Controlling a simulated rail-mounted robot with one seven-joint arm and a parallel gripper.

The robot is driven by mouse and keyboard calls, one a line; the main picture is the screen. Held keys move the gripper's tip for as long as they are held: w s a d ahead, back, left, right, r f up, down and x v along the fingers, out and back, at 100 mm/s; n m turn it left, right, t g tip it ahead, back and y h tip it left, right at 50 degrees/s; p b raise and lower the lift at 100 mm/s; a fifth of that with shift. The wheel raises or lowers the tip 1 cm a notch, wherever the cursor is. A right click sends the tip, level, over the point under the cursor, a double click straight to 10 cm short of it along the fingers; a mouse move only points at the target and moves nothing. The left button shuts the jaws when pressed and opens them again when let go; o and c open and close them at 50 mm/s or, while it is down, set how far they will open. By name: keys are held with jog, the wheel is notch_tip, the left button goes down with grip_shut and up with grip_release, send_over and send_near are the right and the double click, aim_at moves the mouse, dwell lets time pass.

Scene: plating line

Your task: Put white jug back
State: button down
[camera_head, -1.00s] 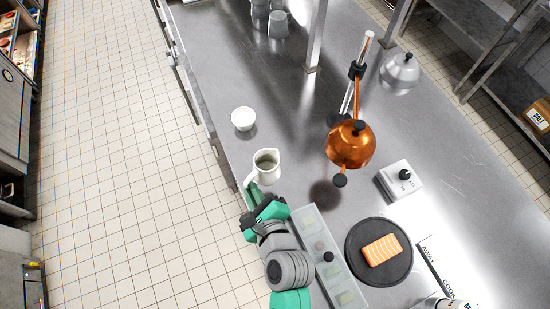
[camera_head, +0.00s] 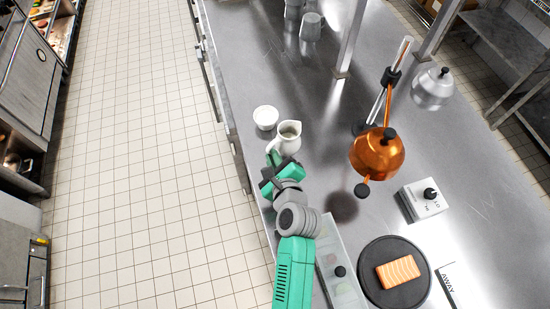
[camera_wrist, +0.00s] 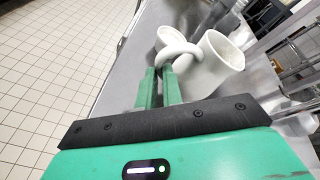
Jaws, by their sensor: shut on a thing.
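The white jug (camera_head: 290,138) is near the left edge of the steel counter, beside a small white bowl (camera_head: 265,117). My gripper (camera_head: 275,158) is shut on the jug's handle, at the jug's near left side. In the wrist view the fingers of my gripper (camera_wrist: 161,84) close on the looped handle, and the jug (camera_wrist: 214,62) shows its open top. The bowl (camera_wrist: 169,38) stands just behind the handle there. The jug looks upright. I cannot tell whether its base touches the counter.
A copper kettle (camera_head: 377,155) on a stand is to the right of the jug. A control box (camera_head: 423,200), a dark round board (camera_head: 366,288) with a salmon piece (camera_head: 398,272), and a container strip (camera_head: 333,262) lie nearer. Metal cups (camera_head: 310,30) stand at the back.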

jog(key=shift+w+d+f, duration=0.1)
jog(key=shift+w, duration=0.5)
jog(key=shift+w+d+f, duration=0.1)
jog(key=shift+w, duration=0.5)
jog(key=shift+f+b, duration=0.9)
jog(key=shift+f, duration=0.75)
jog(key=shift+f, duration=0.2)
jog(key=c, duration=1.5)
grip_release()
jog(key=shift+c, duration=0.2)
jog(key=shift+r, duration=0.15)
jog(key=p+v, duration=0.2)
jog(key=v, duration=1)
jog(key=shift+r, duration=0.1)
